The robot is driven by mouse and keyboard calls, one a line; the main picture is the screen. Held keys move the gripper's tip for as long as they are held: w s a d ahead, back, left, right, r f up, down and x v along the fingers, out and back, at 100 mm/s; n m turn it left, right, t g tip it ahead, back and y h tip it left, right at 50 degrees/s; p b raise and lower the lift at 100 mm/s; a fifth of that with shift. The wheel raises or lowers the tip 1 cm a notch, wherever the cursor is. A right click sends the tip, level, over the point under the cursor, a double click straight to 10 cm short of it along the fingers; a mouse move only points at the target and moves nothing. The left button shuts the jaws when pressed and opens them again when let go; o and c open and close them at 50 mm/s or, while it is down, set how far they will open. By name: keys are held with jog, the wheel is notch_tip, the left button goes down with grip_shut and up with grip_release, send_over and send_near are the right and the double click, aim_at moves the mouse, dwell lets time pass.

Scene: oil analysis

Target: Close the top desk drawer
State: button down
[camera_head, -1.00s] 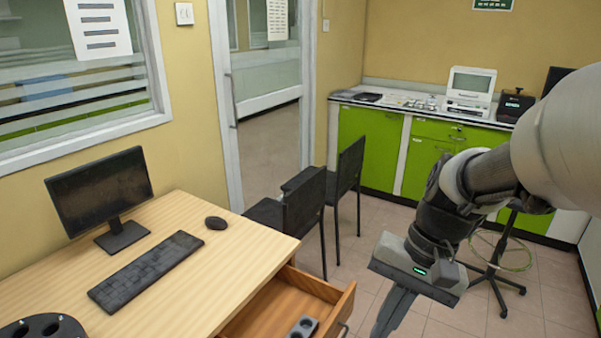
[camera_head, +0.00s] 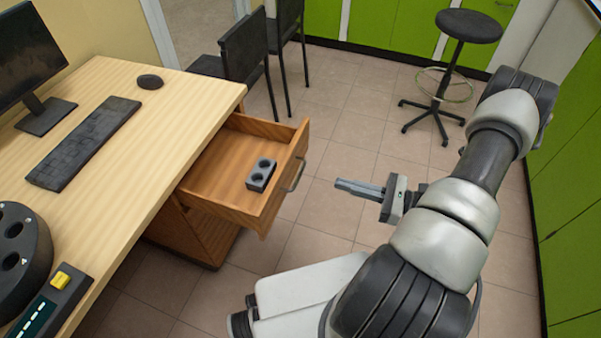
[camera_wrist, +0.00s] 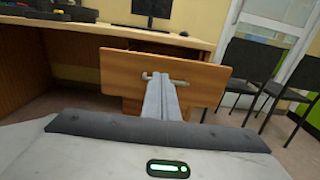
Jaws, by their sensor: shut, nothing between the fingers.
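The top desk drawer (camera_head: 228,205) is pulled out from the wooden desk (camera_head: 150,180) in the head view. A small dark block with two round holes (camera_head: 261,174) lies inside it. The drawer's metal handle (camera_head: 294,176) is on its outer front. My gripper (camera_head: 360,188) is shut and empty, to the right of the drawer front and pointing at it, with a gap between. In the wrist view, the drawer front (camera_wrist: 200,77) faces me, and my shut fingers (camera_wrist: 160,82) overlap its handle (camera_wrist: 178,82) in the picture; contact cannot be told.
On the desk stand a monitor (camera_head: 28,60), a keyboard (camera_head: 85,142), a mouse (camera_head: 150,81) and a round black holder (camera_head: 22,255). A stool (camera_head: 468,28) stands farther back.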

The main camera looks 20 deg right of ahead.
aim_at(285, 168)
jog(key=b+x, duration=0.2)
jog(key=x, duration=1.1)
jog(key=shift+w+a, duration=0.25)
jog(key=shift+a, duration=0.15)
